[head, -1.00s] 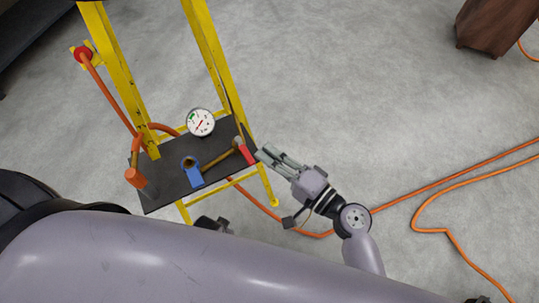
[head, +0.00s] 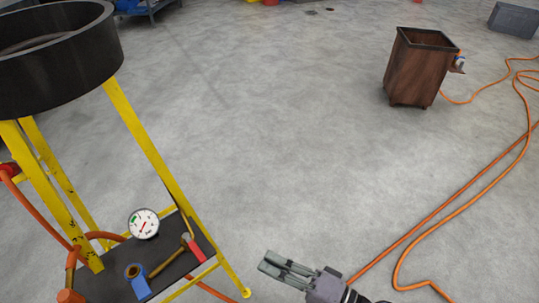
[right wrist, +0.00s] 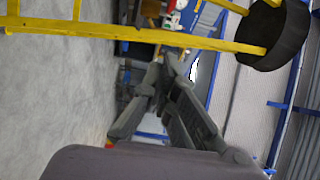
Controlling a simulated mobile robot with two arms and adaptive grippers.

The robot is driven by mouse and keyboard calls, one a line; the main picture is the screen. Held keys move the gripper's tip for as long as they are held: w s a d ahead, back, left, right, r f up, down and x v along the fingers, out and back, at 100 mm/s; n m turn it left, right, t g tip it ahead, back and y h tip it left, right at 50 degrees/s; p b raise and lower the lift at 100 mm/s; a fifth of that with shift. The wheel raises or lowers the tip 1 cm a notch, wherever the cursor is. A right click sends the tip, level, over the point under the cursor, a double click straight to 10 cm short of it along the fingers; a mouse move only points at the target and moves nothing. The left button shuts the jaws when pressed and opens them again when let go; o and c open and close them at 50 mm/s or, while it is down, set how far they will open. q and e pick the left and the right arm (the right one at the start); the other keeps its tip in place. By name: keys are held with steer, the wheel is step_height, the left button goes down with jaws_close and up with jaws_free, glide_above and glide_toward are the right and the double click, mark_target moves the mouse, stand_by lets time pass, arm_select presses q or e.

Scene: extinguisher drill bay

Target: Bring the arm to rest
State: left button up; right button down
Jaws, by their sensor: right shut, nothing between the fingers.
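My right gripper (head: 268,261) is at the bottom middle of the head view, its grey fingers pointing left. It is shut and empty. It appears to the right of the yellow stand's black shelf (head: 176,268), with a visible gap between them. In the right wrist view its fingers (right wrist: 163,68) show in the middle. My left gripper is not in view.
The yellow stand (head: 145,145) carries a black drum (head: 60,75). On its shelf are a round gauge (head: 144,223), a blue-and-brass piece (head: 138,282) and a red-ended piece (head: 196,249). An orange hose (head: 440,222) lies right. A brown bin (head: 414,72) stands behind; the middle floor is clear.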

steer(key=s+d+f+n+g+h, duration=0.1)
steer(key=d+f+n+h, duration=0.2)
steer(key=f, duration=0.7)
steer(key=d+f+n+g+h, duration=0.2)
steer(key=d+f+h, duration=0.15)
steer(key=f, duration=0.55)
steer(key=s+d+f+n+g+h, duration=0.1)
steer(key=s+d+f+h, duration=0.2)
steer(key=d+f+h, duration=0.4)
steer(key=s+d+f+n+g+h, duration=0.1)
steer(key=s+d+f+h, duration=0.2)
steer(key=d+f, duration=0.35)
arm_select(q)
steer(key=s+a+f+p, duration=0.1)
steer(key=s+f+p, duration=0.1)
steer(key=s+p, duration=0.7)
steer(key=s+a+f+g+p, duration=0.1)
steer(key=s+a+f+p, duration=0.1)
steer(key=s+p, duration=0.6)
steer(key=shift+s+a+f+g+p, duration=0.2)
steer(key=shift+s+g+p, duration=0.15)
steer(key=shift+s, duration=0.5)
arm_select(e)
steer(key=s+d+f+g, duration=0.1)
steer(key=s+d, duration=0.1)
steer(key=s, duration=0.7)
steer(key=s+d+f, duration=0.2)
steer(key=s, duration=0.7)
steer(key=shift+d+n+g, duration=0.3)
steer(key=shift+d+g, duration=0.1)
